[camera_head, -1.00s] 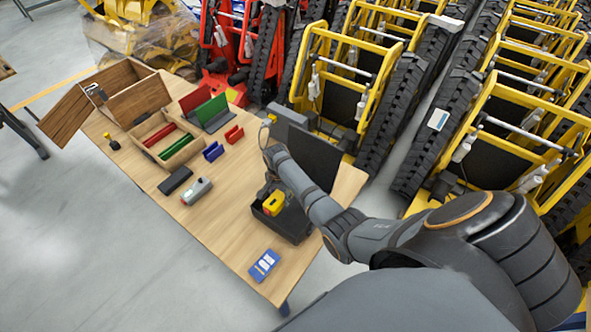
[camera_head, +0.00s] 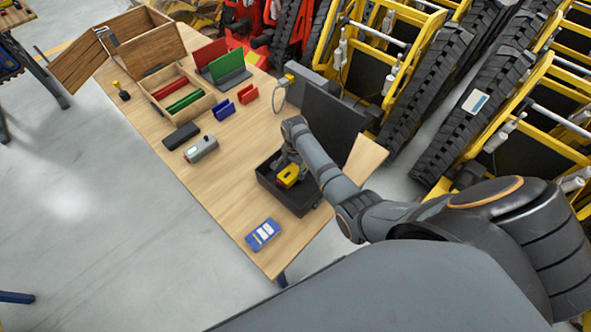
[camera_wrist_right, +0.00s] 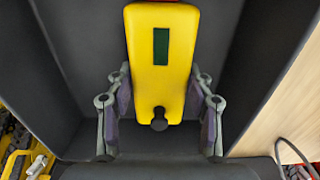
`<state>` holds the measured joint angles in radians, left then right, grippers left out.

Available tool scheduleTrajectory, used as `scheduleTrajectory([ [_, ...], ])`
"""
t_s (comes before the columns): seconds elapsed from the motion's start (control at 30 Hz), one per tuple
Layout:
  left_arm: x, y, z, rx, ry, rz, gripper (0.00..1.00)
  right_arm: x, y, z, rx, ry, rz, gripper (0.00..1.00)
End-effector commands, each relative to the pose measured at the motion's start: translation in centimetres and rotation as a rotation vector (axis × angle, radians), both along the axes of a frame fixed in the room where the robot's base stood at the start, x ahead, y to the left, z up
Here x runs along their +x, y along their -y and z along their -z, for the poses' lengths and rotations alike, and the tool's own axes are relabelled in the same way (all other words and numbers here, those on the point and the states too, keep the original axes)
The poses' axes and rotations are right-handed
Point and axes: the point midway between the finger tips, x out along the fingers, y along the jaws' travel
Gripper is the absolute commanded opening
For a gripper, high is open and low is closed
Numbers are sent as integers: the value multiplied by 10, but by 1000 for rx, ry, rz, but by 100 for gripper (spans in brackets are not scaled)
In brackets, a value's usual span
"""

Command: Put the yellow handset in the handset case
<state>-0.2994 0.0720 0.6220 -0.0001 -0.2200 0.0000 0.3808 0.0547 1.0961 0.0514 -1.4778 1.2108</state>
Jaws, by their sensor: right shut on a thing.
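The yellow handset (camera_head: 288,176) is at the dark handset case (camera_head: 296,204), which stands open near the table's front right corner. In the right wrist view the handset (camera_wrist_right: 162,85) shows a dark green screen and a black knob, with the case's dark walls (camera_wrist_right: 254,70) around it. My right gripper (camera_wrist_right: 160,105) has a finger on each side of the handset and is shut on it, inside or just over the case; I cannot tell if the handset touches the case floor. The case's lid (camera_head: 332,122) stands raised behind. My left gripper is not in view.
A grey handheld device (camera_head: 201,149) and a black box (camera_head: 181,136) lie farther back. A wooden tray (camera_head: 172,98), blue and red holders and a wooden box (camera_head: 150,48) fill the far end.

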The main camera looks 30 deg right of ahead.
Motion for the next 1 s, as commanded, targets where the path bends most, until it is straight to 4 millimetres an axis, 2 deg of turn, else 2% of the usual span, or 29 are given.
scheduleTrajectory([
  [0.1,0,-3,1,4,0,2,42,0,0,3,0,1,0,11],
  [0.13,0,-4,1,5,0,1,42,0,0,4,0,0,0,54],
  [0.3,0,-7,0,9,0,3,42,0,0,3,0,0,0,75],
  [0.57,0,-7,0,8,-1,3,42,0,0,3,0,0,0,75],
  [0.67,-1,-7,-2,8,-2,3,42,0,0,-3,0,0,0,75],
  [0.77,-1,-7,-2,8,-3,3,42,1,0,-17,0,2,0,75],
  [1.0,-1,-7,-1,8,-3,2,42,1,1,-76,-1,4,0,75],
])
